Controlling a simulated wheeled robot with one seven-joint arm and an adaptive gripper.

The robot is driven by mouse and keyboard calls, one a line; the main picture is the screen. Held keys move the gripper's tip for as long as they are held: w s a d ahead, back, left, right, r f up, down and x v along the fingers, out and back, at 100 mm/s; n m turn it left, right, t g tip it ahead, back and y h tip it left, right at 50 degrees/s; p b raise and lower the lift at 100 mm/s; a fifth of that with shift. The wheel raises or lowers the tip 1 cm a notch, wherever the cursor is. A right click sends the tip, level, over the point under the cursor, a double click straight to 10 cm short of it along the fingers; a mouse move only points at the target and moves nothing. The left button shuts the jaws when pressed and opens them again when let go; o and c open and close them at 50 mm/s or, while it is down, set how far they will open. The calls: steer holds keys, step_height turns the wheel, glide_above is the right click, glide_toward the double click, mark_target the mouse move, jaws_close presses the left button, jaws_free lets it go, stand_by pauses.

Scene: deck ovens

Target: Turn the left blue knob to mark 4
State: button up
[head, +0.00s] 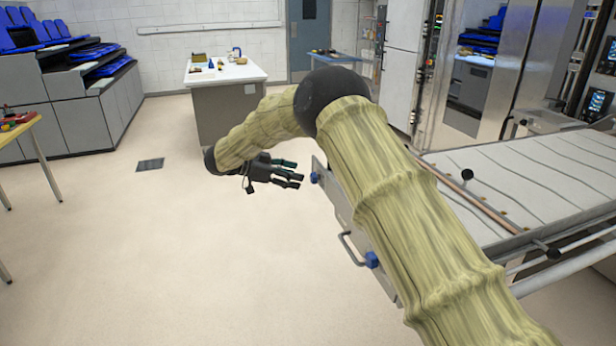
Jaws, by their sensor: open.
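Two blue knobs sit on the grey front panel (346,219) of the unit at right, which is seen at a steep angle. The far blue knob (314,177) is the leftmost in the picture. The near blue knob (372,260) is lower, beside a handle. The marks around the knobs cannot be read. My gripper (298,174) is black, open and empty. Its fingers point right toward the far knob, with a small gap between fingertips and knob. My arm hides part of the panel and the unit.
A looped metal handle (350,248) sticks out from the panel. The unit's pale slatted top (530,180) carries a rod with black ball ends. A white-topped table (226,74) stands behind my gripper. The floor (180,260) to the left is clear.

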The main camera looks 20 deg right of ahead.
mark_target(311, 179)
steer(key=shift+p+x, duration=0.6)
steer(key=shift+x, duration=2.3)
steer(key=shift+c, duration=0.4)
steer(key=c, duration=0.9)
